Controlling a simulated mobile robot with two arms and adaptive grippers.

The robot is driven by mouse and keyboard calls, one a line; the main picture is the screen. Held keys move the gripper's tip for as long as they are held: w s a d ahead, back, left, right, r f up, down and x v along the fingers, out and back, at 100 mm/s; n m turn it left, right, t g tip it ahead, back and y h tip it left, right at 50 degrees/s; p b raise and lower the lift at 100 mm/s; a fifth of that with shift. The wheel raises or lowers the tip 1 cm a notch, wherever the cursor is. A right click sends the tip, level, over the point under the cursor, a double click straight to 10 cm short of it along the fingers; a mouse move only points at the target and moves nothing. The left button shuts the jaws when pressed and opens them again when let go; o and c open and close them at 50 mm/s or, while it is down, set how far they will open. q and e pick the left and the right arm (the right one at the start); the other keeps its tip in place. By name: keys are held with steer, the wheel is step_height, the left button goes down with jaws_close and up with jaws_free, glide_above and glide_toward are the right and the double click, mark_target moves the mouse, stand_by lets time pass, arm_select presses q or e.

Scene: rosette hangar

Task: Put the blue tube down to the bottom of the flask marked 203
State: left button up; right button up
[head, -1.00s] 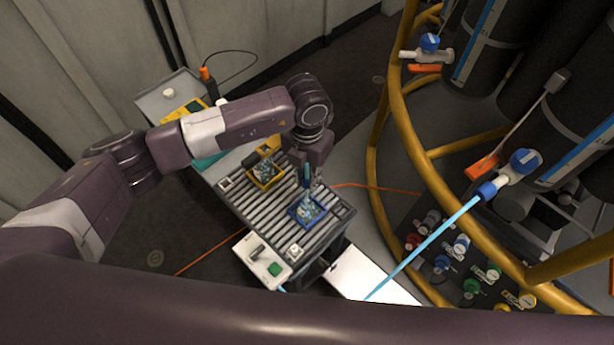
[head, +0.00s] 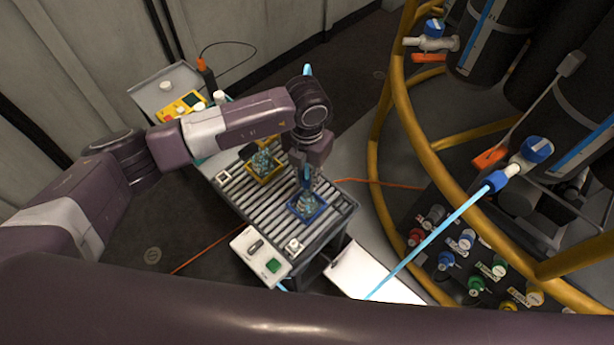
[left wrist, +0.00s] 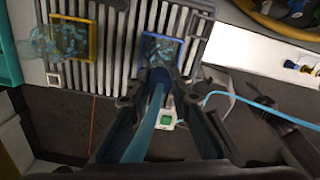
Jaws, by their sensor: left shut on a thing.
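My left gripper (head: 306,182) is shut on the blue tube (head: 306,174), over the rack on the bench. In the left wrist view the light-blue tube (left wrist: 145,125) runs from the lower edge to a darker blue part between the fingers (left wrist: 160,84). A clear flask with bluish contents (head: 308,203) sits in a blue frame just below the gripper; it also shows in the left wrist view (left wrist: 154,50). Another such flask (head: 264,160) stands in a yellow frame. No mark 203 is legible. I cannot tell whether the tube's end is inside the flask. My right gripper is not in view.
The slatted rack (head: 245,198) carries both frames. A panel with a green button (head: 273,266) sits at its front. A yellow meter (head: 180,105) stands behind. At right are yellow rails (head: 405,110), dark cylinders and a light-blue hose (head: 430,243) running from a valve.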

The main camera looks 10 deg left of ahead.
arm_select(q)
steer(key=shift+f, duration=0.15)
steer(key=shift+f+b, duration=0.2)
steer(key=shift+b, duration=0.15)
stand_by(0.3)
steer(key=o, duration=1)
steer(key=shift+c, duration=0.2)
steer(key=shift+o, duration=0.3)
steer(key=o, duration=0.5)
steer(key=shift+r, duration=0.1)
steer(key=shift+r+p, duration=1.7)
steer(key=shift+r, duration=1.25)
